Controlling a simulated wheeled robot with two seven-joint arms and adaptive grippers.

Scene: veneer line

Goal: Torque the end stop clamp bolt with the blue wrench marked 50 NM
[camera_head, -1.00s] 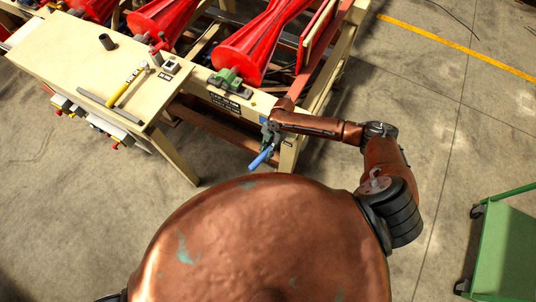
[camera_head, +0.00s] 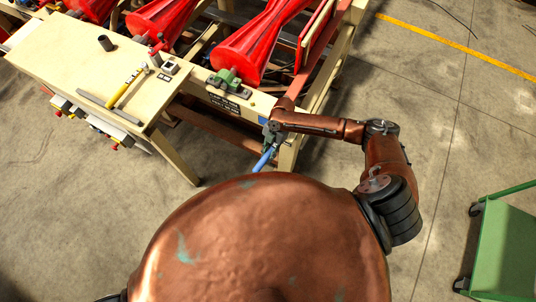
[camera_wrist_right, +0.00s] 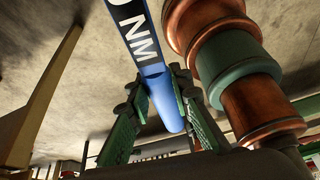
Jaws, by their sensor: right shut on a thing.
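The blue wrench (camera_head: 264,159) is in my right gripper (camera_head: 269,139), which is shut on it beside the front beam of the line. In the right wrist view the wrench (camera_wrist_right: 143,50) runs between the two green fingers of the gripper (camera_wrist_right: 156,88), with "NM" readable in white. Its far end is out of that view. In the head view its lower end reaches the edge of my body. A green clamp (camera_head: 226,79) sits on the beam below a red roller; I cannot make out which bolt is the end stop bolt. My left gripper is not in view.
Red rollers (camera_head: 250,52) fill the line behind. A green cart (camera_head: 507,250) stands at the right. Floor between is clear.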

